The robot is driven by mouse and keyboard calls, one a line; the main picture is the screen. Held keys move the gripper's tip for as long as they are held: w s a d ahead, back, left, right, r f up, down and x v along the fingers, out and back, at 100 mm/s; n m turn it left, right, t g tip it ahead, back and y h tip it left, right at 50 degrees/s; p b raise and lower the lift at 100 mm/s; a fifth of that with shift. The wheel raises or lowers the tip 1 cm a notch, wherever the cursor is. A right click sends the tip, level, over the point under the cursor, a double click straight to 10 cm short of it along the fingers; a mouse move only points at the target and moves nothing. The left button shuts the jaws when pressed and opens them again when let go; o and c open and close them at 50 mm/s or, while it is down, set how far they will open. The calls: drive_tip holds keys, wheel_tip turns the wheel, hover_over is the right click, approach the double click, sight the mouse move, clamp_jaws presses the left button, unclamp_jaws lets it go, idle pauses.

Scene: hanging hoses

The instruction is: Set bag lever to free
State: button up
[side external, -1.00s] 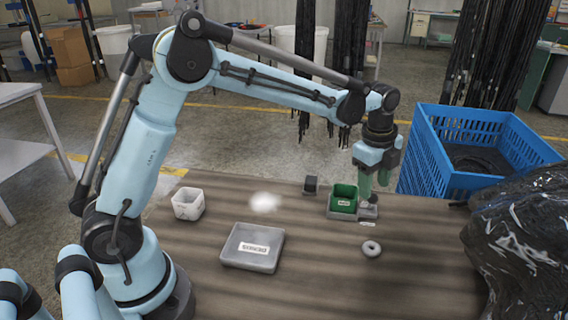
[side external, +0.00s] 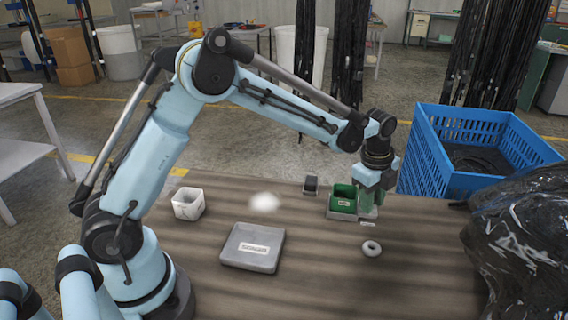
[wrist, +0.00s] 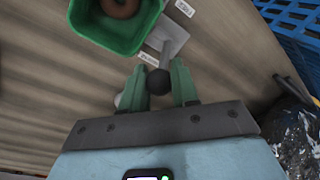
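The bag lever has a grey base plate (wrist: 174,35) and a dark ball knob (wrist: 158,82); the wrist view shows it beside the green bin. White labels lie at its two ends, one near (wrist: 148,59) and one far (wrist: 185,8); their text is too small to read. My gripper (wrist: 160,78) has its green fingers apart, one on each side of the knob. I cannot tell if either finger touches it. In the side view my gripper (side external: 369,203) is low at the right of the bin and hides most of the lever.
The green bin (side external: 343,199) holds a brown ring (wrist: 120,7) and stands close to my fingers. A grey ring (side external: 371,248) lies in front. A grey labelled box (side external: 252,247), a white cup (side external: 188,204), a blue crate (side external: 478,150) and a black bag (side external: 525,240) surround the work.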

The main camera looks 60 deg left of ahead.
clamp_jaws()
drive_tip(key=shift+w+a+r+g+h, duration=0.35)
drive_tip(key=shift+w+a+g+h, duration=0.3)
drive_tip(key=shift+g+h, duration=0.45)
drive_tip(key=shift+w+a+r+g+h, duration=0.1)
drive_tip(key=shift+w+a+g+h, duration=0.25)
drive_tip(key=shift+g+h, duration=0.35)
drive_tip(key=shift+w+a+g+h, duration=0.3)
drive_tip(key=shift+g+h, duration=0.4)
drive_tip(key=o, duration=0.8)
unclamp_jaws()
